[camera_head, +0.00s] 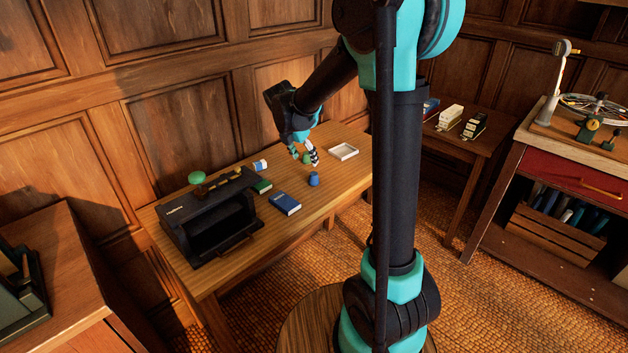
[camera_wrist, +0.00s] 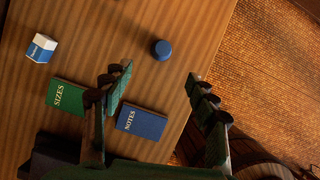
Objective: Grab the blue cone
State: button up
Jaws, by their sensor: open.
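The blue cone (camera_head: 314,180) stands on the wooden table, right of the blue notebook in the head view. In the wrist view the blue cone (camera_wrist: 161,50) shows from above as a round blue shape, clear of other things. My gripper (camera_head: 305,155) is above the table, behind the cone in the head view. In the wrist view my gripper (camera_wrist: 157,86) has its two fingers wide apart with nothing between them. The cone lies beyond the fingertips there, apart from them.
A blue NOTES book (camera_wrist: 141,122), a green SIZES book (camera_wrist: 66,97) and a white-and-blue block (camera_wrist: 41,47) lie on the table (camera_wrist: 105,30). A black machine (camera_head: 212,222) stands at the table's left and a white tray (camera_head: 343,151) at its right. The table edge is near the cone.

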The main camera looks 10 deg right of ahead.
aim_at(312, 175)
jog(key=x, duration=1.2)
jog(key=shift+s+f, duration=0.1)
jog(key=shift+s, duration=0.3)
jog(key=shift+c, duration=0.5)
jog(key=c, duration=1.1)
jog(key=shift+c, duration=0.2)
